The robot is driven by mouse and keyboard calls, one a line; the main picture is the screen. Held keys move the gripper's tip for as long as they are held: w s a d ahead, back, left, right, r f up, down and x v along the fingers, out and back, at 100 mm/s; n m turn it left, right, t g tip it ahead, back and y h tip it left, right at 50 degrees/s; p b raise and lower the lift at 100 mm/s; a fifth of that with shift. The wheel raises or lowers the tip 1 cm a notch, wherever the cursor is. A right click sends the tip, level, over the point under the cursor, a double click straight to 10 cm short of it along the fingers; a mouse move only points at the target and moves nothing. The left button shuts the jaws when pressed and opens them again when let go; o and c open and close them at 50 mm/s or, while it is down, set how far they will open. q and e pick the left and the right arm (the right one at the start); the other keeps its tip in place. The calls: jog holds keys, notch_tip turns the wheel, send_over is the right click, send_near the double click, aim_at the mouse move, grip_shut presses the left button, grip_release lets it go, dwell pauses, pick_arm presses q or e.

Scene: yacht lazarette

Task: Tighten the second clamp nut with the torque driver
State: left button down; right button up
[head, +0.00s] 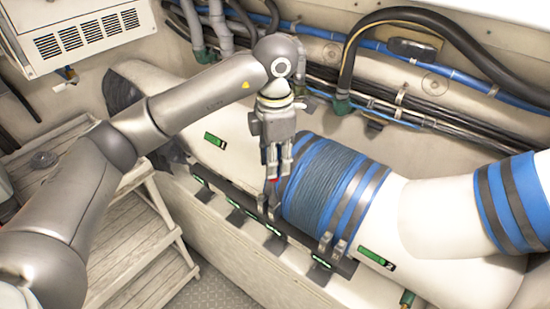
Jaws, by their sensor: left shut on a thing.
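My left gripper (277,160) comes in from the upper left and points down beside the left edge of the blue hose sleeve (322,185). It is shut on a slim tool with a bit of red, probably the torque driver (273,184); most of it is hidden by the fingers. Its tip is near upright metal clamp lugs (262,204) at the sleeve's lower left. More lugs (325,243) stand at the sleeve's lower right, below the grey clamp bands (369,200). I cannot make out the nuts or whether the tool touches one. My right gripper is not in view.
A large white pipe (425,215) runs across, with another blue banded joint (512,203) at right. A dark rail with green-marked tabs (240,217) lies along its front. Cables and hoses (385,100) run behind. Wooden steps (125,235) stand at lower left.

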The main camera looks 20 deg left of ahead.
pick_arm(q)
jog(key=shift+f, duration=0.25)
jog(key=shift+b, duration=0.3)
jog(key=shift+m, duration=0.4)
jog(key=shift+m+b, duration=0.95)
jog(key=shift+m, duration=0.65)
jog(key=shift+m+b, duration=0.65)
jog(key=shift+m, duration=1.35)
